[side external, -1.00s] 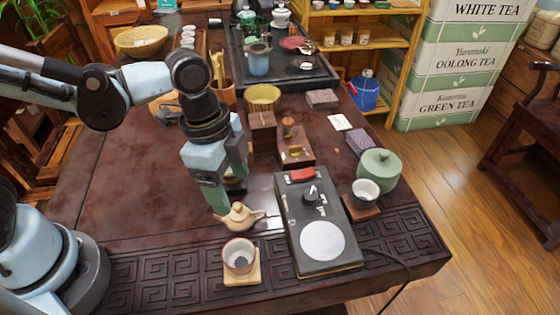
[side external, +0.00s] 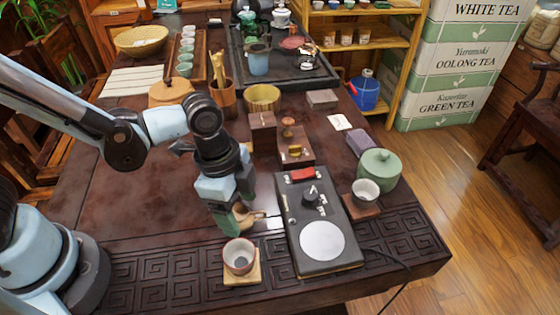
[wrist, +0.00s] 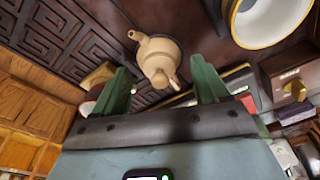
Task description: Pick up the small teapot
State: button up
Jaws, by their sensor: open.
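The small tan teapot (side external: 249,216) stands on the table to the left of the black scale, partly hidden by my gripper (side external: 229,228) in the side view. In the wrist view the teapot (wrist: 158,56) shows whole, its body lying ahead between the two green fingers. My gripper (wrist: 160,72) is open, with a finger to either side of the teapot. No finger visibly presses on it. In the side view the fingers are low, close to the teapot's left side. I cannot tell exactly how deep it sits between them.
A cup (side external: 239,254) on a wooden coaster (side external: 241,279) stands just in front of the teapot. The black scale (side external: 323,264) is close on the right. A green lidded jar (side external: 379,168) stands farther right. The table's left side is largely clear.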

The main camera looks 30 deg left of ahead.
jog(key=c, duration=1.2)
jog(key=shift+o, duration=0.2)
